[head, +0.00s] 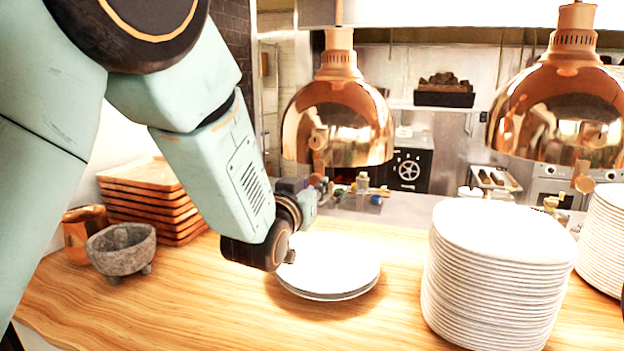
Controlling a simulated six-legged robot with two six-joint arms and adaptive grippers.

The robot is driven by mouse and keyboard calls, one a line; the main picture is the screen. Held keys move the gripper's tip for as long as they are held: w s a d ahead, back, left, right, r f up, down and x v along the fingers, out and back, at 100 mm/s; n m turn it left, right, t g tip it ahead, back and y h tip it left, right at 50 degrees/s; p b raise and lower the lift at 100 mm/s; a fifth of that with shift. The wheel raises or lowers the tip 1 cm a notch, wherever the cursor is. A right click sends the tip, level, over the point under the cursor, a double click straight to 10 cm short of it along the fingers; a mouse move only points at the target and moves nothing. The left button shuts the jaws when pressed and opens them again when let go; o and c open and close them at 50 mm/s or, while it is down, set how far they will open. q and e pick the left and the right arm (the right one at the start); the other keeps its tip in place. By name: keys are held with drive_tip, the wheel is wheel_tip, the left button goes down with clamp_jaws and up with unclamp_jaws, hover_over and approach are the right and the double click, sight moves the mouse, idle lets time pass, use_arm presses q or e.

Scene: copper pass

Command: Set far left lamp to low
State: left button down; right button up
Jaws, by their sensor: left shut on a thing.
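The leftmost copper lamp (338,112) hangs over the wooden counter, a dome with a shiny shell. A small copper knob (317,179) sits at its lower left edge. My left gripper (314,188) reaches up to this knob from the lower left and is shut on it. Its fingers are small and partly hidden by my wrist, so the knob's exact setting cannot be read. A second copper lamp (560,105) hangs to the right, with its own knob (583,180) at its lower edge. My right gripper is not in view.
A low stack of white plates (335,268) lies below the left lamp, close to my wrist. A tall plate stack (495,280) stands to the right, another (604,240) at the right edge. A stone mortar (121,249), copper mug (84,232) and wooden boards (150,200) stand left.

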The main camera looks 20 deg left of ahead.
use_arm(q)
wheel_tip(320, 180, down, 4)
drive_tip(key=shift+s+f+b, duration=0.15)
drive_tip(key=shift+f+b, duration=0.1)
drive_tip(key=shift+b, duration=0.9)
drive_tip(key=c, duration=1.5)
unclamp_jaws()
drive_tip(key=shift+c, duration=0.2)
drive_tip(key=o, duration=0.4)
drive_tip(key=shift+s+r, duration=0.1)
drive_tip(key=shift+r, duration=0.15)
drive_tip(key=s, duration=1.2)
drive_tip(key=shift+a, duration=0.2)
